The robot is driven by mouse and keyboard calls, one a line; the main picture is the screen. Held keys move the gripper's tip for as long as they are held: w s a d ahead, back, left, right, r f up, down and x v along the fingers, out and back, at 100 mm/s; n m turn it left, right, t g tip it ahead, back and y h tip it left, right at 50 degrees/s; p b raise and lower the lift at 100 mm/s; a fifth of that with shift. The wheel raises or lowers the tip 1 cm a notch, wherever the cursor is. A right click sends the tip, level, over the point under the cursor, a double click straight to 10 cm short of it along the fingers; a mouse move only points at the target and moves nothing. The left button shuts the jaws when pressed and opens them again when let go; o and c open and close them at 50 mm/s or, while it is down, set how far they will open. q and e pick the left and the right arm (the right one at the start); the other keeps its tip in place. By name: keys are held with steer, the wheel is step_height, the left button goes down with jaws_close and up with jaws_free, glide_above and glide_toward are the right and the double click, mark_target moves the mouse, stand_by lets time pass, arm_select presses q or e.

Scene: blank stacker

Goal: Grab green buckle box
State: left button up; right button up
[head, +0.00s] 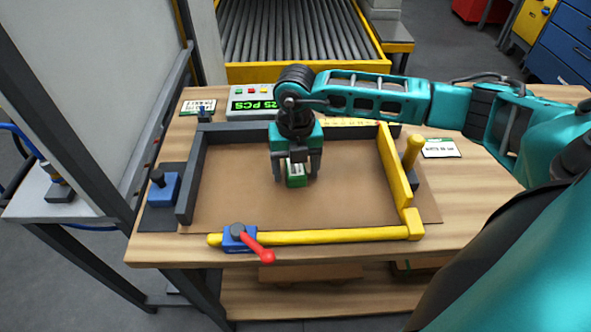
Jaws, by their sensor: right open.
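The green buckle box (296,181) is a small green block with a pale top. It sits on the brown board inside the frame on the wooden table, toward the frame's upper middle. My right gripper (297,174) points down over the box with its two dark fingers apart. One finger is on each side of the box. I cannot tell whether either finger touches it. The gripper partly hides the box's top and back. My left gripper is not in view.
A dark grey rail (189,178) bounds the board (240,205) at left, another at the back. Yellow bars (330,236) bound the front and right. A red-handled clamp (255,245) sits at the front. A counter display (252,104) and roller conveyor (295,32) are behind.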

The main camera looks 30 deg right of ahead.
steer(key=c, duration=1.1)
steer(key=shift+r, duration=0.1)
steer(key=shift+c, duration=0.2)
